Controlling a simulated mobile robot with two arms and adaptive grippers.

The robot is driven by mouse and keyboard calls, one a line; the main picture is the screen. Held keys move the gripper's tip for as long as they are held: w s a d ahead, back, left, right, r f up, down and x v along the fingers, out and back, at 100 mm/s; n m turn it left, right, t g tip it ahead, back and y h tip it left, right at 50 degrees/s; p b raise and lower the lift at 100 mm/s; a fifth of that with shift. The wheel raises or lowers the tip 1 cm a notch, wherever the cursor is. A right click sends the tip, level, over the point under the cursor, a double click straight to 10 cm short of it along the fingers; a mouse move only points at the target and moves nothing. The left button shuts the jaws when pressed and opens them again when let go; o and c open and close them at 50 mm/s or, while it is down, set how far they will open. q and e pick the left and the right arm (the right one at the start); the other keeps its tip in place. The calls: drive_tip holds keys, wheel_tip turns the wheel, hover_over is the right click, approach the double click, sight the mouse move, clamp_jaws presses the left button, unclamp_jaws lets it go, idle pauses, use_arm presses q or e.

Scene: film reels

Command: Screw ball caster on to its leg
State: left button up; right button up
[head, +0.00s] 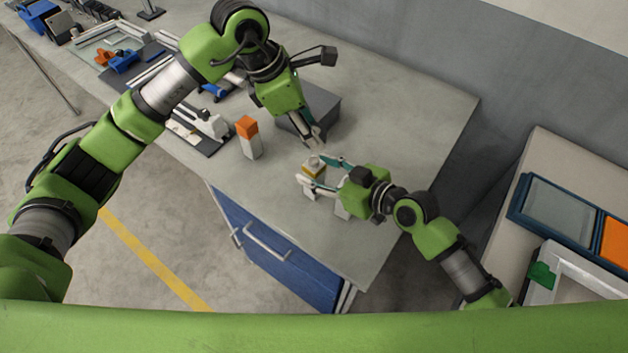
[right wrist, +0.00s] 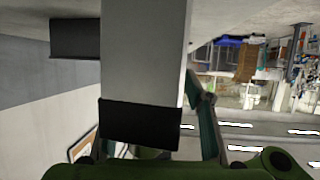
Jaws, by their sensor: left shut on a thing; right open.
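A pale leg with a yellow band (head: 312,172) stands upright near the table's front edge. A small light piece, which looks like the ball caster (head: 313,160), is at its top; whether it is seated or threaded is too small to tell. My left gripper (head: 317,147) comes down from above and is shut on this small piece, which its fingers partly hide. My right gripper (head: 314,170) is open, its fingers on either side of the leg's upper part. In the right wrist view a broad pale post (right wrist: 143,50) rises close in front, with a teal finger at its right.
A white block with an orange top (head: 248,138) stands left of the leg. A dark grey box (head: 318,106) lies behind my left gripper. Tools and parts crowd the table's far left. The table (head: 425,125) is clear at right. Blue drawers (head: 275,245) are below.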

clamp_jaws()
use_arm(q)
hover_over(315, 160)
drive_tip(key=shift+a+f, duration=0.25)
drive_tip(key=shift+f, duration=1)
drive_tip(key=shift+a+f, duration=0.2)
drive_tip(key=shift+f, duration=1.05)
drive_tip(key=shift+f, duration=0.85)
drive_tip(key=shift+s+f, duration=0.1)
drive_tip(key=shift+f, duration=0.45)
drive_tip(key=o, duration=1.1)
